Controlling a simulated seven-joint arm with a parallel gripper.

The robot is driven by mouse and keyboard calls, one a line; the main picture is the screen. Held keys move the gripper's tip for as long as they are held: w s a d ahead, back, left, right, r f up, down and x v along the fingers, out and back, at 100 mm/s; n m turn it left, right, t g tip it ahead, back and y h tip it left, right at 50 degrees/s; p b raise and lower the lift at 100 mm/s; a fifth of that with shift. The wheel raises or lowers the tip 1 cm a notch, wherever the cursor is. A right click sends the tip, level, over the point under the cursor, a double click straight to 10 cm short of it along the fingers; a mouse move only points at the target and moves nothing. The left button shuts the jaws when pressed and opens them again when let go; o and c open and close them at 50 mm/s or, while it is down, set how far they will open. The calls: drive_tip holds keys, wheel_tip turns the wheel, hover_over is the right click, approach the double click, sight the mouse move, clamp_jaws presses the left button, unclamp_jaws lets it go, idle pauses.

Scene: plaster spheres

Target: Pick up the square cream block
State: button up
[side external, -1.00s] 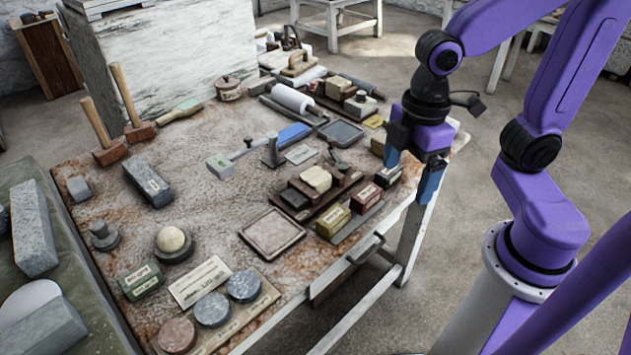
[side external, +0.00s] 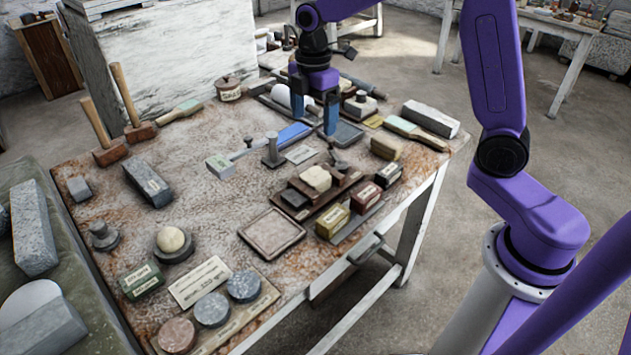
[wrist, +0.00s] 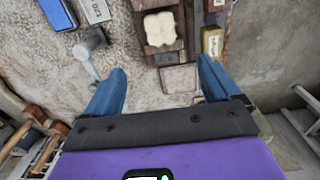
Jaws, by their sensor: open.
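The square cream block (side external: 316,178) sits on a dark wooden stand at the middle right of the table. In the wrist view the cream block (wrist: 160,30) shows near the top, with scalloped-looking edges, on the brown stand. My gripper (side external: 314,122) is open and empty, its blue fingers pointing down above the back middle of the table, behind and higher than the block. In the wrist view the fingers (wrist: 162,72) are spread wide, with the block ahead of the gap and not between them.
A dark block (side external: 295,198) lies next to the cream one on the stand. A yellow box (side external: 333,219) and a red box (side external: 365,197) stand close to its right. A grey metal post (side external: 272,152) stands to its left. A square tray (side external: 272,233) lies in front.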

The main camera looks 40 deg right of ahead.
sight(315, 175)
drive_tip(key=f, duration=1.7)
drive_tip(key=shift+s+d+f, duration=0.1)
drive_tip(key=shift+d+f, duration=0.05)
drive_tip(key=shift+d, duration=0.05)
drive_tip(key=c, duration=1.3)
drive_tip(key=shift+o, duration=0.2)
wheel_tip(315, 175, up, 9)
drive_tip(key=shift+a+r, duration=0.25)
drive_tip(key=shift+r, duration=0.05)
drive_tip(key=s+a+f, duration=0.1)
drive_tip(key=a, duration=0.7)
drive_tip(key=s+a+f, duration=0.1)
drive_tip(key=s+a, duration=0.1)
drive_tip(key=a, duration=0.6)
drive_tip(key=shift+f, duration=0.3)
